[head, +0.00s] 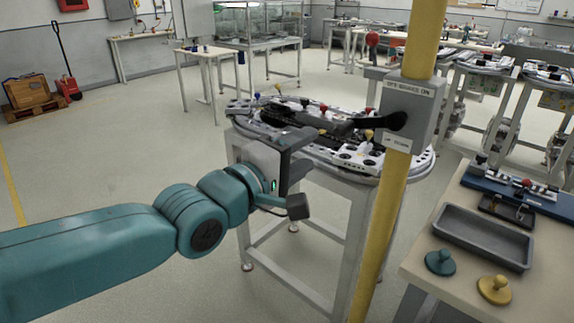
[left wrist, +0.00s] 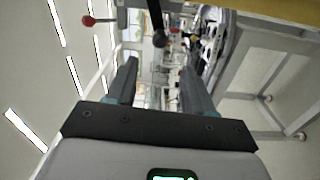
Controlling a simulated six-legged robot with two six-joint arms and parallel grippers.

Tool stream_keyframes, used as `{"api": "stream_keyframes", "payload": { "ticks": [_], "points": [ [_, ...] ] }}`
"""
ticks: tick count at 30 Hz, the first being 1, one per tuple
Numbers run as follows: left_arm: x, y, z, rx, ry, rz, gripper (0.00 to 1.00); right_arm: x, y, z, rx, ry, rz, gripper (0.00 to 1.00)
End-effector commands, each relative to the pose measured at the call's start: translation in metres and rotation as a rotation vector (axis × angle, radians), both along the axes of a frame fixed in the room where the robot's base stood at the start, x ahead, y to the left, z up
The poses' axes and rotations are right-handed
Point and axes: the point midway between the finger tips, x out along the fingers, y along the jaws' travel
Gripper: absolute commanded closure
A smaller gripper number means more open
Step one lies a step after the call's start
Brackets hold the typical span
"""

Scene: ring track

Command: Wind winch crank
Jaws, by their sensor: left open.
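No part shows clearly as a winch crank. A grey box (head: 408,108) with printed labels sits on the yellow post (head: 428,35). A black lever (head: 372,122) with a round black knob lies across its front; the lever also shows at the top of the left wrist view (left wrist: 155,14). A red ball knob (head: 372,39) stands on a stalk behind the post; a red ball (left wrist: 88,20) shows top left in the wrist view. My left gripper (head: 308,150) is open, left of the box and lever. In the wrist view nothing lies between its fingers (left wrist: 159,68). My right gripper is out of view.
A ring-shaped track table (head: 425,166) with coloured knobs stands right behind my left gripper. At right, a bench holds a grey tray (head: 482,236), a teal knobbed disc (head: 440,262) and a yellow one (head: 494,289).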

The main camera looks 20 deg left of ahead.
Motion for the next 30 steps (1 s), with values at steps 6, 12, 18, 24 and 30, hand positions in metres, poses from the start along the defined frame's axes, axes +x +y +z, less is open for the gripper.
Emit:
{"api": "stream_keyframes", "payload": {
  "ticks": [6, 12, 18, 24, 30],
  "points": [
    [-0.03, 0.011, 0.0, 0.001, 0.001, 0.001, 0.48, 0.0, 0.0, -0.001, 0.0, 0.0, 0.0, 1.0],
    [-0.036, 0.013, 0.0, 0.002, 0.002, 0.0, 0.48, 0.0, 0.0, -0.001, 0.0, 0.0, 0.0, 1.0],
    [-0.036, 0.013, 0.0, 0.001, 0.002, 0.0, 0.48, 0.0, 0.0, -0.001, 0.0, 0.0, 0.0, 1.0],
    [-0.034, 0.016, 0.003, 0.001, 0.005, 0.007, 0.48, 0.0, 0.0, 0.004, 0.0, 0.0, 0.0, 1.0],
    [0.01, 0.014, -0.079, 0.033, 0.259, 0.018, 0.48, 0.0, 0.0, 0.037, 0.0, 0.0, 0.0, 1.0]
  ]
}}
